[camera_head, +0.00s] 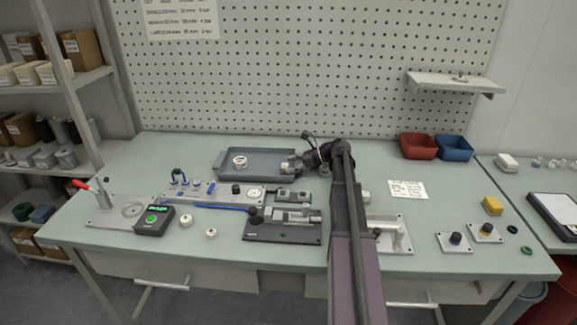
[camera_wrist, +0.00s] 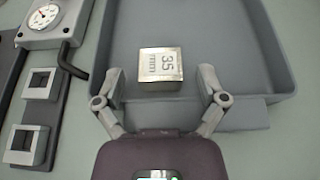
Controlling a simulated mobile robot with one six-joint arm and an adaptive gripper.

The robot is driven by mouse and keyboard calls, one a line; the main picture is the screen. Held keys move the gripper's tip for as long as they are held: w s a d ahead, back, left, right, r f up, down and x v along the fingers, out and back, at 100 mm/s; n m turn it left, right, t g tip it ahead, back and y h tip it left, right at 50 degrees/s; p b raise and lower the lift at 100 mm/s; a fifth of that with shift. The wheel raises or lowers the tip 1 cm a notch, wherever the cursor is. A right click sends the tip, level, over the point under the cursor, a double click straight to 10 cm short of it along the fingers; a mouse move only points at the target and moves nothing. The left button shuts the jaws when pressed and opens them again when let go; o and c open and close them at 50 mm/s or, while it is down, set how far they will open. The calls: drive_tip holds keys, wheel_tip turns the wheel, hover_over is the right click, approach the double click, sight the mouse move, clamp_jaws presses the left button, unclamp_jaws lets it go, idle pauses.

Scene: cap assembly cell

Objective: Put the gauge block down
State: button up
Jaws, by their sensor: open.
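The gauge block (camera_wrist: 160,64) is a small metallic block marked 35. It lies in the grey tray (camera_wrist: 255,50), near the tray's front edge in the wrist view. My gripper (camera_wrist: 160,80) is open, with one finger on each side of the block and a visible gap to both. In the head view my gripper (camera_head: 294,163) is over the right end of the grey tray (camera_head: 217,168), and the arm partly hides that end.
A round white part (camera_head: 240,161) lies in the tray's left half. A panel with a dial gauge (camera_head: 255,193) and a clamp fixture (camera_head: 283,228) stand in front of the tray. Red (camera_head: 418,146) and blue bins (camera_head: 454,148) stand at the back right.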

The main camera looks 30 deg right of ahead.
drive_tip(key=shift+r, duration=0.2)
drive_tip(key=shift+s+d+r+p, duration=0.25)
drive_tip(key=shift+d+r+p, duration=0.05)
drive_tip(key=shift+d+p, duration=0.2)
drive_tip(key=p+v, duration=0.3)
drive_tip(key=v, duration=0.6)
drive_tip(key=shift+p+v, duration=0.45)
drive_tip(key=shift+v, duration=0.4)
drive_tip(key=shift+s, duration=0.2)
idle(0.3)
